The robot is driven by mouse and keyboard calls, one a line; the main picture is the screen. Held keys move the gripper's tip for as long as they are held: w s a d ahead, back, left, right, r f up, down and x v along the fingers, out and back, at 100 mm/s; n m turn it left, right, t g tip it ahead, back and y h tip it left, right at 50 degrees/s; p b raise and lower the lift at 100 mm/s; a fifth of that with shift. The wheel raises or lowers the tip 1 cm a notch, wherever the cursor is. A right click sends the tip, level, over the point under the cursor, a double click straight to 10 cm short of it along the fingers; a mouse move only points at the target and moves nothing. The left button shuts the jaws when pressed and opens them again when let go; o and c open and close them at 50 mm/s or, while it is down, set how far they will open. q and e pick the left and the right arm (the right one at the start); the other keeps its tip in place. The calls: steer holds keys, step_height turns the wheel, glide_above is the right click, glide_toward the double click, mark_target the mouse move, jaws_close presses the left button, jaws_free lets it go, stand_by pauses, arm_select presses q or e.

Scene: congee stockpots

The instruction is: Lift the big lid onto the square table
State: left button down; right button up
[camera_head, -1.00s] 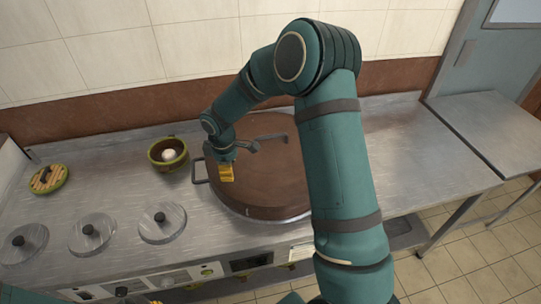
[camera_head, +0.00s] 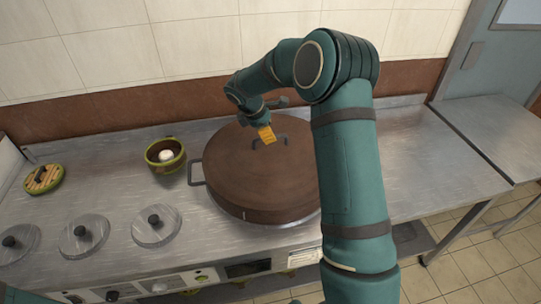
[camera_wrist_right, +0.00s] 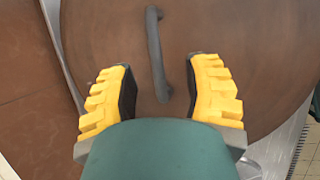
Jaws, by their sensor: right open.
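The big lid (camera_head: 240,185) is a wide brown disc lying flat over a round pot set in the counter. Its dark bar handle (camera_head: 284,139) stands at its middle, partly behind my gripper. My right gripper (camera_head: 267,135) is open and empty, over the lid at the handle. In the right wrist view the handle (camera_wrist_right: 156,50) runs lengthwise between the two yellow fingers (camera_wrist_right: 160,75), touching neither as far as I can see. The square table (camera_head: 490,130) is a bare metal top at the right, beside the counter. My left gripper is out of view.
A dark side handle (camera_head: 194,173) sticks out at the pot's left. Small round lids (camera_head: 157,226) line the counter's left front. The counter (camera_head: 440,165) right of the lid is clear.

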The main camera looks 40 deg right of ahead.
mark_target(270, 147)
steer(key=shift+w+b+x, duration=0.2)
steer(key=shift+b+x, duration=0.5)
steer(key=shift+x, duration=1.95)
steer(key=shift+d+f, duration=0.15)
steer(key=shift+d, duration=0.05)
jaws_close()
